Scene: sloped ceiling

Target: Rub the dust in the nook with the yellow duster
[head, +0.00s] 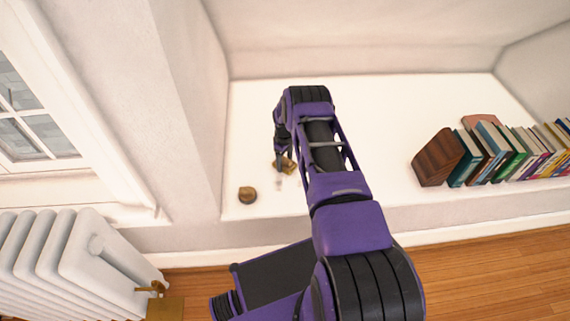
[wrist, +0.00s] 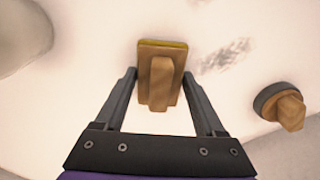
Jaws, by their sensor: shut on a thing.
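The yellow duster (wrist: 162,75) is a wooden block with a raised wooden handle and a thin yellow edge along its far side. My gripper (wrist: 160,77) is shut on it, one finger at each side, over the white nook surface. The duster (head: 290,165) is partly hidden by my gripper (head: 283,160) in the head view. I cannot tell whether its underside touches the surface. A grey dust smear (wrist: 226,55) lies to the right of the duster in the wrist view, apart from it. In the head view the dust is faint.
A second wooden-handled piece with a round dark grey base (wrist: 281,105) stands right of my gripper; the head view shows it (head: 247,195) near the nook's front left. A wooden bookend (head: 436,158) and a row of books (head: 505,150) stand at the right. The nook's back is clear.

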